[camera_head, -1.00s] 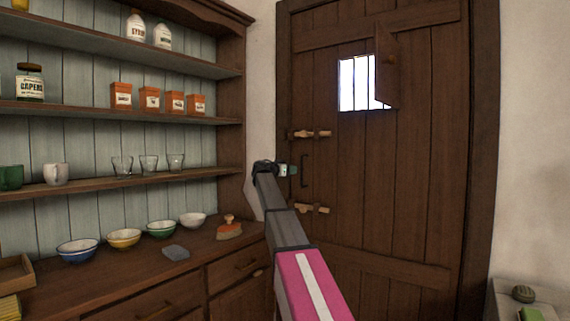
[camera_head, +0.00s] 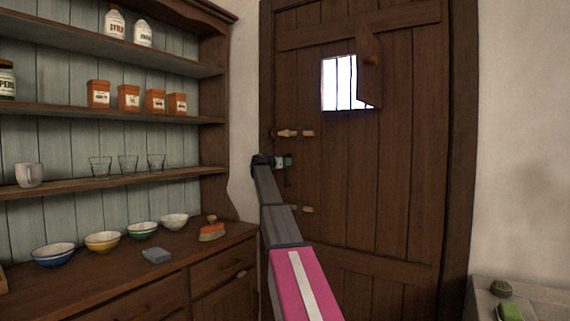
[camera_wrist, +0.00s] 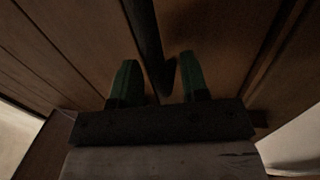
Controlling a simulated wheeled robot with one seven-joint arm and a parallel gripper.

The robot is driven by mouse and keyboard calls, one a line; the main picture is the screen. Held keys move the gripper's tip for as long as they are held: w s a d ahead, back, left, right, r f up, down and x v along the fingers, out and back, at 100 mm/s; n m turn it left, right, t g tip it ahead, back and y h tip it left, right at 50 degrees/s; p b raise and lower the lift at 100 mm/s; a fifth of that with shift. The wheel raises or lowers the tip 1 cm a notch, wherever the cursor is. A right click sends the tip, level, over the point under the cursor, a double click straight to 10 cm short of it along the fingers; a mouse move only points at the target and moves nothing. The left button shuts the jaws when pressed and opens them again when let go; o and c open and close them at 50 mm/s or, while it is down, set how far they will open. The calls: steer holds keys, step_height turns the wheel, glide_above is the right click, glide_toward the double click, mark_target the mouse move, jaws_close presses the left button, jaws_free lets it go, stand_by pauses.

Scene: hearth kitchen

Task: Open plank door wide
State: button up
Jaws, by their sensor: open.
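The plank door (camera_head: 395,190) is dark brown and looks closed in its frame. A small hatch (camera_head: 369,75) in it stands open beside a barred window (camera_head: 338,82). Two pale wooden bolts show at the door's left edge, an upper bolt (camera_head: 294,133) and a lower bolt (camera_head: 307,209). My gripper (camera_head: 284,162) is at the door's left side between the bolts, over the handle. In the wrist view my open gripper (camera_wrist: 156,66) has green fingers on either side of the dark bar handle (camera_wrist: 147,35), with gaps visible. Contact with the handle cannot be told.
A dresser (camera_head: 120,270) with shelves of jars, tins, glasses and bowls stands left of the door, close to my arm. A pale ledge (camera_head: 545,295) with a green block (camera_head: 510,312) is at the lower right. Bare wall lies right of the door.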

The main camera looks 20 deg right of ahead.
steer(key=shift+w+d, duration=0.1)
steer(key=shift+d, duration=0.15)
jaws_close()
steer(key=shift+a, duration=0.1)
